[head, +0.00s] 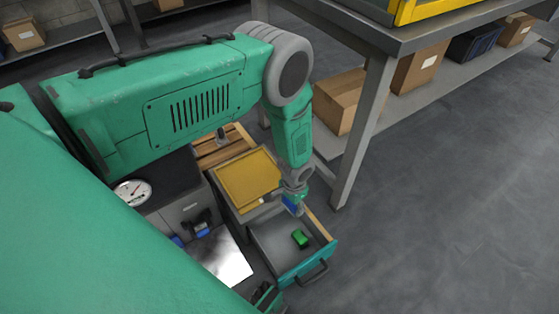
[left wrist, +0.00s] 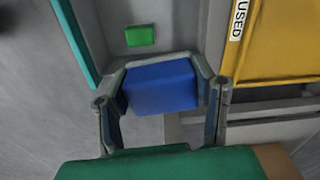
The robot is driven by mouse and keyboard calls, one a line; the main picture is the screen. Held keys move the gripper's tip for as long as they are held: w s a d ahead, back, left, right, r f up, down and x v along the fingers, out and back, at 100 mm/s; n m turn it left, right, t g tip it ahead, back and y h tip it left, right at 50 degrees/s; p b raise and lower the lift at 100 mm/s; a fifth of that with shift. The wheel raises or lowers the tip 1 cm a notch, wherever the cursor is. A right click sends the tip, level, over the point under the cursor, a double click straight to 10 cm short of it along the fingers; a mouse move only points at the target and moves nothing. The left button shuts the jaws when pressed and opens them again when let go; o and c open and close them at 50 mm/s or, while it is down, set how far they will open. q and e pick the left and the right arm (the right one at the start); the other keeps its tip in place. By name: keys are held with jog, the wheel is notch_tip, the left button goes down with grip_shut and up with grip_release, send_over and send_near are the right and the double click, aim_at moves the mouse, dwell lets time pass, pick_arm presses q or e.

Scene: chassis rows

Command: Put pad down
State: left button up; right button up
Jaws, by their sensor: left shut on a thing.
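My left gripper (head: 293,200) reaches down from my green arm over the open grey drawer (head: 268,245). It is shut on a blue pad (left wrist: 160,88), which sits between the two fingers in the left wrist view. In the head view the blue pad (head: 291,209) shows only as a small patch, partly covered by the gripper. A green pad (head: 300,238) lies on the drawer floor. It also shows in the left wrist view (left wrist: 140,36), beyond the blue pad. My right gripper is not in view.
The drawer has a teal front (head: 309,265) with a dark handle. A yellow tray (head: 248,178), its label reading "USED" in the left wrist view, lies beside the drawer. A table leg (head: 364,130) stands behind the gripper. The floor at right is clear.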

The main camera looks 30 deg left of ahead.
pick_arm(q)
jog(key=s+f+m+p, duration=0.1)
jog(key=s+f, duration=0.7)
jog(key=f, duration=0.3)
jog(key=b, duration=0.4)
send_over(278, 254)
jog(key=shift+m, duration=0.3)
notch_tip(278, 254, down, 7)
jog(key=shift+s+f, duration=0.1)
notch_tip(278, 254, down, 3)
jog(key=shift+f+b, duration=0.15)
jog(key=shift+b, duration=0.65)
jog(key=shift+d, duration=0.1)
jog(key=o, duration=1.6)
jog(key=shift+c, duration=0.2)
